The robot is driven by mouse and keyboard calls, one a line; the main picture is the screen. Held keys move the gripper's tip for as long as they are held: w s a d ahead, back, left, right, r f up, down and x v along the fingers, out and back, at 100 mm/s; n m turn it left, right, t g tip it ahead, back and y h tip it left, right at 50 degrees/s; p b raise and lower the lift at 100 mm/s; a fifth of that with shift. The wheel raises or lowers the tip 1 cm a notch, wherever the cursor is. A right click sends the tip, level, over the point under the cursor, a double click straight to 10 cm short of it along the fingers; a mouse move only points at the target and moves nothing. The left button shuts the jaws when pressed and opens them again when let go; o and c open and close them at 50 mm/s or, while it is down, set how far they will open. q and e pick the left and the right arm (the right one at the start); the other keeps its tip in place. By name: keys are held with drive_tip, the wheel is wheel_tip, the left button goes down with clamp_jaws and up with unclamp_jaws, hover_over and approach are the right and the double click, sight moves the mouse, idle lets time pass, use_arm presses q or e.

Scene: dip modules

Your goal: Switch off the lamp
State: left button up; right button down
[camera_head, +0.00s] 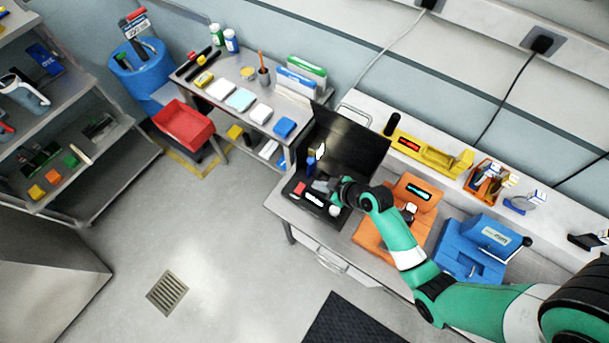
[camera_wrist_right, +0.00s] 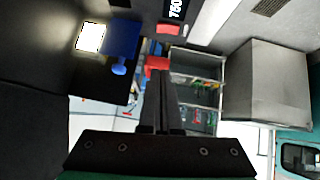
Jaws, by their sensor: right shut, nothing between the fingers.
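The black module (camera_head: 375,150) stands open on the bench, with a tall dark back panel. A bright white lit square, which looks like the lamp (camera_head: 321,147), glows near its left side; it also shows in the right wrist view (camera_wrist_right: 90,37). A blue part with a small knob (camera_wrist_right: 118,66) sits beside the light; it is small in the head view (camera_head: 311,164). A red piece (camera_head: 300,188) and a white display (camera_head: 314,199) are on the module's base. My right gripper (camera_head: 322,185) is shut and empty over the base; its fingers (camera_wrist_right: 162,78) are together. My left gripper is not in view.
An orange module (camera_head: 370,236) and a blue module (camera_head: 455,264) stand to the right on the bench. A yellow module (camera_head: 440,156) is behind. A side table (camera_head: 290,118) with a red bin (camera_head: 184,123) nearby is at left. The floor in front is open.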

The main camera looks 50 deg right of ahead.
sight(300, 188)
drive_tip(key=b+x, duration=0.4)
drive_tip(key=x, duration=0.5)
drive_tip(key=shift+s+b, duration=0.1)
drive_tip(key=shift+b, duration=0.2)
drive_tip(key=f, duration=0.2)
drive_tip(key=f+b, duration=0.1)
drive_tip(key=f, duration=0.1)
drive_tip(key=shift+w+d, duration=0.2)
drive_tip(key=shift+d, duration=0.05)
